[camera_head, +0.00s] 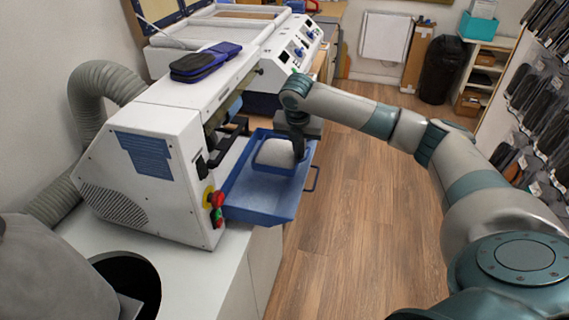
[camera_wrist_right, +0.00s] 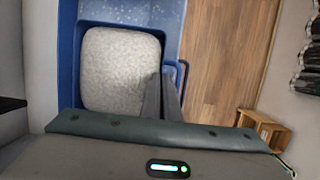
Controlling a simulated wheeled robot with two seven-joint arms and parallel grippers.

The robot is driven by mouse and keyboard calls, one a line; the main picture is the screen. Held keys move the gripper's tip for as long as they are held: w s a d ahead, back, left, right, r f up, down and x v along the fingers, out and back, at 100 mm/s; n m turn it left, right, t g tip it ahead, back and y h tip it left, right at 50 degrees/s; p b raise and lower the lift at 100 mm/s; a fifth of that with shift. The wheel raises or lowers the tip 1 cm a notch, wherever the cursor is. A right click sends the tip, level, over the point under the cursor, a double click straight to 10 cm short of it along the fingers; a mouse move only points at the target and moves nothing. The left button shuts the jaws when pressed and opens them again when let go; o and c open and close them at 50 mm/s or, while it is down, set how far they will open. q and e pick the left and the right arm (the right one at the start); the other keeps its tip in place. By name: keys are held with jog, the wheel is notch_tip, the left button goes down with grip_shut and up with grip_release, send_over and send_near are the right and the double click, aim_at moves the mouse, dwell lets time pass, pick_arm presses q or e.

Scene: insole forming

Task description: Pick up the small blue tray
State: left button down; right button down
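The small blue tray (camera_head: 273,171) holds a pale grey rounded pad and sits inside a larger blue tray (camera_head: 262,205) at the machine's side. In the right wrist view the small tray's rim (camera_wrist_right: 120,24) frames the speckled pad (camera_wrist_right: 120,70). My right gripper (camera_head: 299,156) reaches down from above to the small tray's right edge. In the right wrist view its fingers (camera_wrist_right: 163,80) are close together at that edge, with the rim running between the tips. The exact contact is partly hidden by the fingers. My left gripper is not in view.
The white machine (camera_head: 150,165) with red and green buttons stands left of the trays on a white cabinet. A wire handle (camera_head: 312,178) sticks out on the large tray's right. Open wooden floor (camera_head: 350,215) lies to the right.

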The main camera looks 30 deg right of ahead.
jog(key=s+d+r+b, duration=0.1)
jog(key=s+d+r, duration=0.2)
jog(key=s+d, duration=0.1)
jog(key=shift+r+b, duration=0.3)
dwell(0.7)
